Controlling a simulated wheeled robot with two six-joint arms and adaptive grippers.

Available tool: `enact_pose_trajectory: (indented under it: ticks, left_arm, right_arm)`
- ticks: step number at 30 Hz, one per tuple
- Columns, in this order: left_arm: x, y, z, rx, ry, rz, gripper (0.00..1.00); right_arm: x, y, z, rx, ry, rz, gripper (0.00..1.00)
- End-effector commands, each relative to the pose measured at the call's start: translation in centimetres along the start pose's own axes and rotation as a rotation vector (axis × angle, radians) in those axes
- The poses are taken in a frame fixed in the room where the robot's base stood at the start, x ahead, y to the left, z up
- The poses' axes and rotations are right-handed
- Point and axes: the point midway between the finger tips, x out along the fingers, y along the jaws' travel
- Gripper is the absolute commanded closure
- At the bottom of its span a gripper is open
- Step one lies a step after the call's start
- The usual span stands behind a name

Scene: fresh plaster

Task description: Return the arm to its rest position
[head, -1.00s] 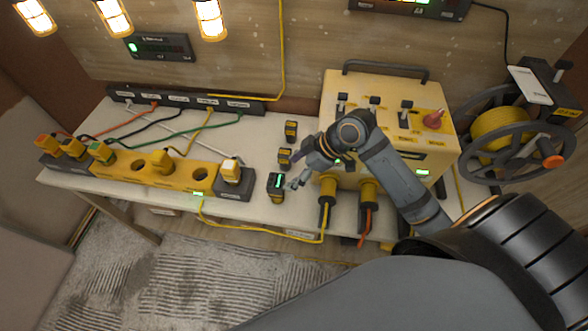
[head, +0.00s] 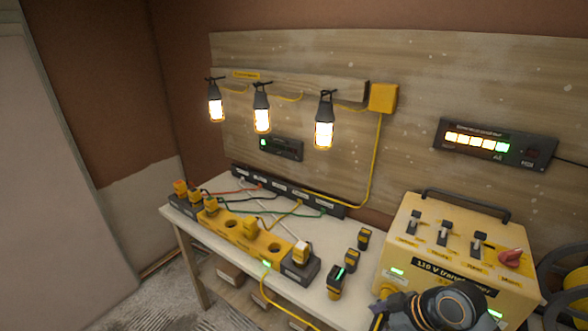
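My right arm shows only in part at the bottom edge of the head view, with a dark round joint in front of the yellow transformer box (head: 405,240). My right gripper (head: 392,306) is beside this joint, low in front of the box's left side. Its fingers are small and partly cut off by the frame, so I cannot tell whether they are open or shut. The rest of the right arm is below the frame. My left gripper is not in view.
A white bench (head: 325,243) holds a yellow socket strip (head: 247,239), a black strip (head: 290,193) with plugged cables, and several loose plugs, including a green-lit one (head: 337,282). Three lit lamps (head: 262,118) hang behind. A reel (head: 574,280) stands at the right edge.

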Motion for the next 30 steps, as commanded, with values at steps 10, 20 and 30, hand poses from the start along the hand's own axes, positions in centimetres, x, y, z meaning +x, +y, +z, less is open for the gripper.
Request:
enact_pose_trajectory:
  ticks: [10, 20, 30]
  left_arm:
    - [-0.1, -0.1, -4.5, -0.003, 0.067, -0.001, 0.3]
    - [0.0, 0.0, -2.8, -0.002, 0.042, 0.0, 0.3]
    - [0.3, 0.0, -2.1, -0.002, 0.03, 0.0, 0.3]
  right_arm:
    - [1.8, -2.4, 4.8, 0.272, -0.121, 0.142, 0.25]
    - [0.8, -5.0, 10.9, 0.626, -0.254, 0.371, 0.25]
    - [5.1, -4.5, 17.7, 0.795, -0.34, 0.488, 0.25]
